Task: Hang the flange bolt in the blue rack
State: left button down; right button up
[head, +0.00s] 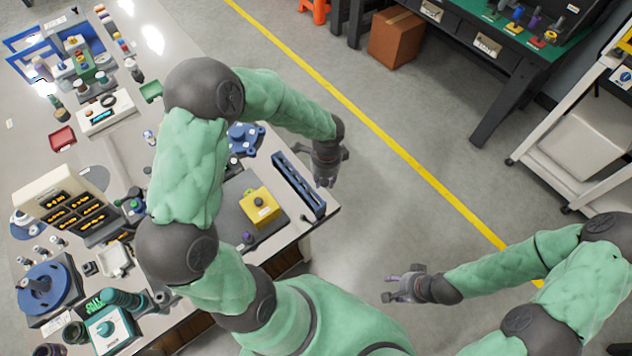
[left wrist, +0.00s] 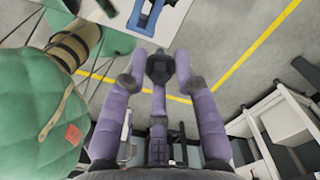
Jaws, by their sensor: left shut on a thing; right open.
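The blue rack (head: 299,184) is a long blue bar-like frame lying along the right edge of the table. A blue frame, probably the same rack, shows at the top of the left wrist view (left wrist: 147,16). My left gripper (head: 327,180) hangs just right of the rack's far end, beyond the table edge. In the left wrist view its purple fingers are closed around a dark, round-headed piece, apparently the flange bolt (left wrist: 160,67). The bolt cannot be made out in the head view. My right gripper (head: 394,287) is open and empty over the floor.
A yellow box (head: 260,206) on a dark mat and a blue flanged part (head: 245,137) stand left of the rack. Many fixtures crowd the table further left. The floor (head: 372,210) right of the table is clear.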

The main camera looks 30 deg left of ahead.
pick_arm(q)
jog(key=s+a+m, duration=0.1)
jog(key=s+m, duration=0.1)
jog(key=m, duration=0.3)
jog(key=m+b, duration=0.1)
jog(key=b, duration=0.3)
send_over(316, 196)
jog(key=s, duration=0.1)
jog(key=shift+f, duration=2.6)
jog(key=shift+s+d, duration=0.15)
jog(key=shift+d, duration=0.25)
jog(key=shift+f, duration=0.1)
jog(key=shift+f+b, duration=0.55)
jog(key=shift+f, duration=0.3)
jog(key=shift+f, duration=0.1)
jog(key=shift+f+b, duration=0.4)
jog(key=shift+f, duration=0.1)
jog(key=shift+f+b, duration=0.3)
jog(key=shift+f, duration=0.2)
